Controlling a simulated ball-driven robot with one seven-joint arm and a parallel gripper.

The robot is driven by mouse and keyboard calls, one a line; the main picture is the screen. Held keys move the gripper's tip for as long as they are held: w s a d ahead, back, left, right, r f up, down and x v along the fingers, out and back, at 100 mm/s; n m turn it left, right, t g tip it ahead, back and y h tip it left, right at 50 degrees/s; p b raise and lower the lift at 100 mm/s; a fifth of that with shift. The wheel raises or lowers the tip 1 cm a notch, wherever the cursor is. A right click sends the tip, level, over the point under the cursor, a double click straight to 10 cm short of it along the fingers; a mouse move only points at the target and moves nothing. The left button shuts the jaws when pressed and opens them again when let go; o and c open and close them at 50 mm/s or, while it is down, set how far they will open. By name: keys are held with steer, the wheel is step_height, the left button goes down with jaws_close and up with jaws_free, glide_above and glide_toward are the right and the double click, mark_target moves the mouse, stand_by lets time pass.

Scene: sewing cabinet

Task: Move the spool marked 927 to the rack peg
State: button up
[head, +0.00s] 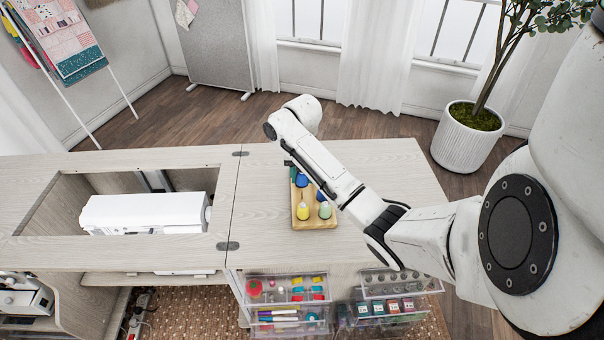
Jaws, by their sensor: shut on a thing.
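A wooden rack (315,224) stands on the right part of the cabinet top. It holds a yellow spool (303,211) and a pale green spool (325,210) at its near end. Blue spools (302,180) show farther back, partly covered by my forearm, with a small green patch beside them. My gripper (289,164) is mostly hidden behind my forearm; only a dark edge shows, at the rack's far left corner. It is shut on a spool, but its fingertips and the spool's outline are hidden. No number can be read, so I cannot tell which spool is 927.
A white sewing machine (145,213) sits in the cabinet's recess at left. Clear drawers (288,290) with coloured supplies stand open at the front, with more drawers (400,283) to their right. The top (262,190) left of the rack is clear. A potted plant (463,142) stands behind.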

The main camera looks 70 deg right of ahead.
steer(key=shift+f+b, duration=1)
steer(key=shift+f, duration=1.75)
steer(key=o, duration=1.1)
step_height(320, 180, up, 11)
steer(key=p, duration=0.4)
steer(key=shift+f, duration=0.1)
